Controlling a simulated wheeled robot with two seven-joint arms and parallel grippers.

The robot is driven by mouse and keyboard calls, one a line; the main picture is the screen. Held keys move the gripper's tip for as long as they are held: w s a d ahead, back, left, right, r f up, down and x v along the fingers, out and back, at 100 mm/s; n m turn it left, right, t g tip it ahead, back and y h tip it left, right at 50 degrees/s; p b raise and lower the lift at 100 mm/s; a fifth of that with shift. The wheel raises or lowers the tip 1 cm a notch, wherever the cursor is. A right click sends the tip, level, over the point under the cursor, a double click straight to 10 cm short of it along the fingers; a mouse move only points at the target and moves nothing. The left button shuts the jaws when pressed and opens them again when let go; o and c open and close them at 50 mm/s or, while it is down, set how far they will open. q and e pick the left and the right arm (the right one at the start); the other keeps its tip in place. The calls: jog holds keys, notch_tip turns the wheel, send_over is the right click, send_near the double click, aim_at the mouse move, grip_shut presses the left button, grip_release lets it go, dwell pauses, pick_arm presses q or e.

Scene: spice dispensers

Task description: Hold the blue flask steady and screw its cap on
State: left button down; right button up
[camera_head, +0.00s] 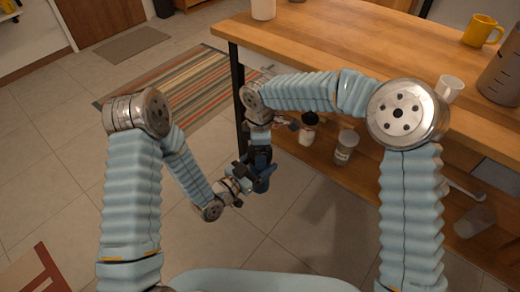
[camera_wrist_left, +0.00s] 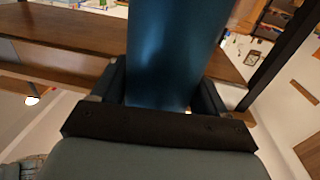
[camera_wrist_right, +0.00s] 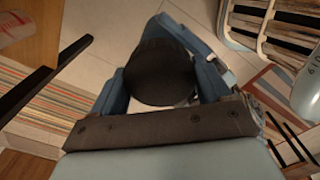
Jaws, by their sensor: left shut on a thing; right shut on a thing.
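The blue flask (camera_wrist_left: 178,50) is upright between the fingers of my left gripper (camera_wrist_left: 165,92), which is shut on its side. In the head view the flask (camera_head: 264,184) is small and partly covered by the grippers. The black round cap (camera_wrist_right: 160,72) is between the fingers of my right gripper (camera_wrist_right: 160,85), which is shut on it. In the head view my right gripper (camera_head: 261,158) points down from above the flask, and my left gripper (camera_head: 246,180) reaches it from the left. Whether the cap touches the flask's neck is hidden.
A wooden table (camera_head: 330,40) with a lower shelf (camera_head: 375,185) stands to the right, its dark leg (camera_head: 240,100) close behind the grippers. Jars (camera_head: 346,147) stand on the shelf. A yellow mug (camera_head: 482,30) and white mug (camera_head: 449,88) are on top. A striped rug (camera_head: 170,90) lies behind.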

jog(key=m, duration=0.6)
jog(key=shift+m, duration=0.4)
jog(key=m, duration=0.4)
jog(key=shift+m, duration=0.4)
jog(key=o, duration=1.1)
notch_tip(320, 180, up, 12)
jog(key=shift+f, duration=0.1)
